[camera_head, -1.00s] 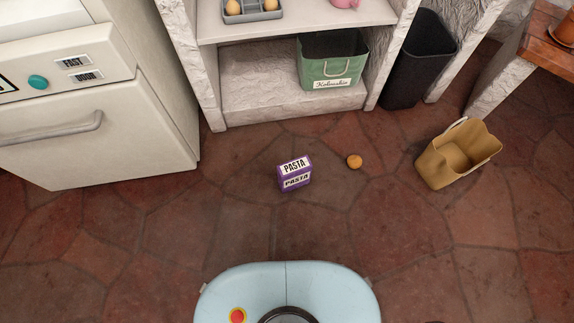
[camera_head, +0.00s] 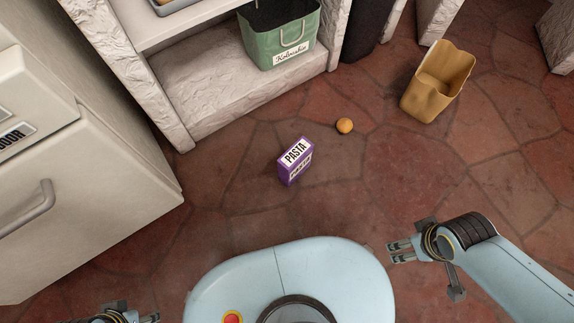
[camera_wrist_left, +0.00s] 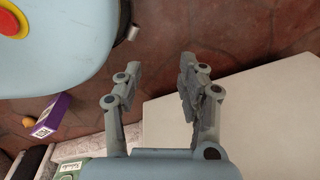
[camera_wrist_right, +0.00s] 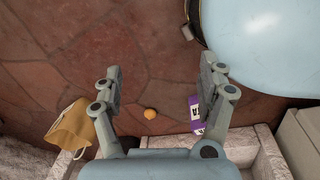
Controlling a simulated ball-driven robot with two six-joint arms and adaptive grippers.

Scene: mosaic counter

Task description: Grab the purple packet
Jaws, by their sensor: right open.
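The purple packet (camera_head: 295,161), a box with white PASTA labels, stands on the red stone floor ahead of my base. It also shows at the left of the left wrist view (camera_wrist_left: 46,117), and in the right wrist view (camera_wrist_right: 196,114), partly behind a finger. My right gripper (camera_head: 390,252) is open and empty, to the right of my base and well short of the packet. My left gripper (camera_head: 157,319) is at the bottom left edge of the head view. In the left wrist view (camera_wrist_left: 160,78) its fingers are apart with nothing between them.
An orange ball (camera_head: 344,126) lies right of the packet. A tan bag (camera_head: 438,82) stands farther right. A green bin (camera_head: 280,38) sits on the lower shelf (camera_head: 225,85). A cream appliance (camera_head: 90,170) stands at left.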

